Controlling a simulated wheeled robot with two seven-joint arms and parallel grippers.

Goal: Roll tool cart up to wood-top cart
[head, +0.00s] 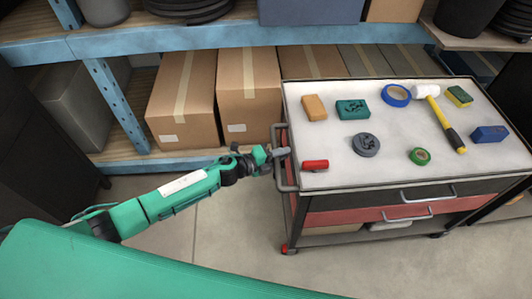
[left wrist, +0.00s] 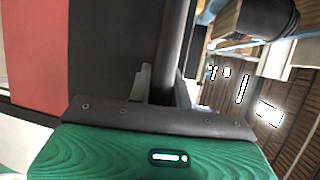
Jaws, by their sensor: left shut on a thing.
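The tool cart (head: 330,178) stands on the right in the head view, with a pale top, red and dark drawers and a grey bar handle (head: 279,180) on its left side. My left gripper (head: 279,154) reaches in from the left and is shut on this handle. In the left wrist view the dark handle bar (left wrist: 174,45) runs between the fingers of my left gripper (left wrist: 165,88). I cannot make out a wood-top cart in these views. My right gripper is not in view.
Behind stands a blue-framed shelf (head: 200,42) with cardboard boxes (head: 185,98). Bare floor (head: 225,225) shows left of the cart.

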